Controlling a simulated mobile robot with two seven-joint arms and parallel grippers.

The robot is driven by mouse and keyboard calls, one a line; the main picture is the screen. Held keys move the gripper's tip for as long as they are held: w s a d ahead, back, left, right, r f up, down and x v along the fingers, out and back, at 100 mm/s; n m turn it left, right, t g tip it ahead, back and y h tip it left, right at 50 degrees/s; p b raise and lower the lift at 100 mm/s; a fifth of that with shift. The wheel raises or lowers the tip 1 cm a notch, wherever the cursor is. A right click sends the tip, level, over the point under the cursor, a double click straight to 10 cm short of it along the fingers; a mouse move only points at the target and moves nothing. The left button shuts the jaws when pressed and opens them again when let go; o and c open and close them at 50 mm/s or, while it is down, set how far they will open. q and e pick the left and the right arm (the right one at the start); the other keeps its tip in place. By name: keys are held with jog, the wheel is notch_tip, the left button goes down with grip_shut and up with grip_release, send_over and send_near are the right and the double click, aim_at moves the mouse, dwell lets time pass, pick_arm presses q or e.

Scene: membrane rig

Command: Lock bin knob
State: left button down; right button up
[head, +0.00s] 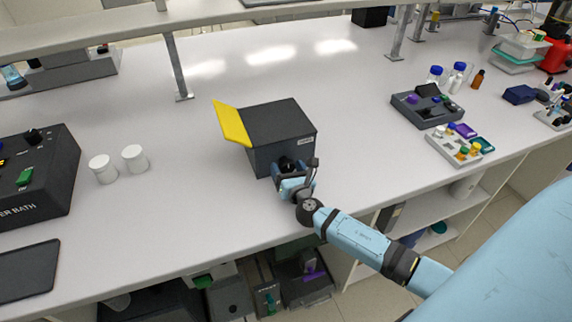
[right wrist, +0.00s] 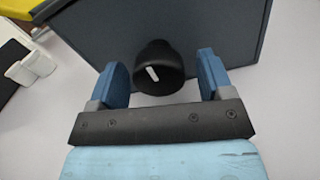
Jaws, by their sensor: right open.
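The bin is a dark grey box (head: 278,125) with a raised yellow flap (head: 231,122) on its left side, standing on the white bench. Its black round knob (right wrist: 158,68) with a white pointer mark is on the box wall facing my right gripper. In the right wrist view the mark tilts slightly from upright. My right gripper (right wrist: 160,80) is open, with one blue finger on each side of the knob and visible gaps between. In the head view my right gripper (head: 291,170) is at the box's front and hides most of the knob. My left gripper is not seen.
Two white jars (head: 118,163) stand left of the bin, beside a dark water bath (head: 35,175). A grey device (head: 427,107) and a tray of small parts (head: 460,145) are at the right. A shelf post (head: 178,68) rises behind. The bench around the bin is clear.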

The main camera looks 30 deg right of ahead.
jog(key=shift+w+d, duration=0.15)
jog(key=shift+w, duration=0.45)
jog(key=c, duration=0.9)
jog(key=shift+c, duration=0.2)
